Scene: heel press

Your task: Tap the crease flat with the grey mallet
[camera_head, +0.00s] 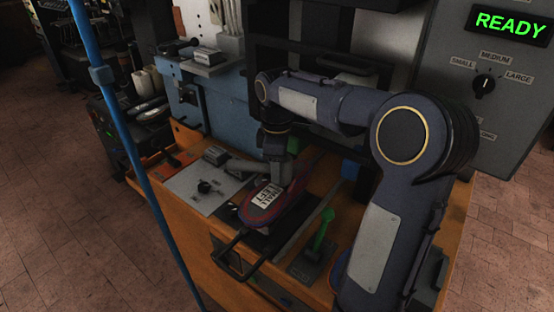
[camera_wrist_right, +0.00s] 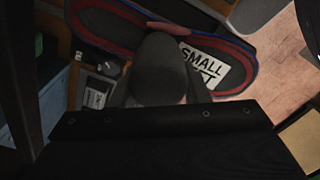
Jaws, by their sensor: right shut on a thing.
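A dark shoe piece (camera_head: 262,209) with a red and blue rim lies on the bench, with a white "SMALL LEFT" label (camera_head: 267,195) on it. It also shows in the right wrist view (camera_wrist_right: 240,88), where a pinkish raised strip (camera_wrist_right: 168,28) crosses its edge; I cannot tell if this is the crease. My right gripper (camera_head: 283,172) is over the far end of the shoe piece. It is shut on a dark grey rounded thing, seemingly the grey mallet (camera_wrist_right: 158,75), which hides part of the shoe piece. Contact between them cannot be told. My left gripper is out of view.
A green lever (camera_head: 322,230) stands right of the shoe piece. A black bar handle (camera_head: 240,270) juts from the bench front. A grey panel (camera_head: 415,65) at the right has a green "READY" display (camera_head: 510,24) and a size dial (camera_head: 484,84). A blue pole (camera_head: 130,150) crosses the left side.

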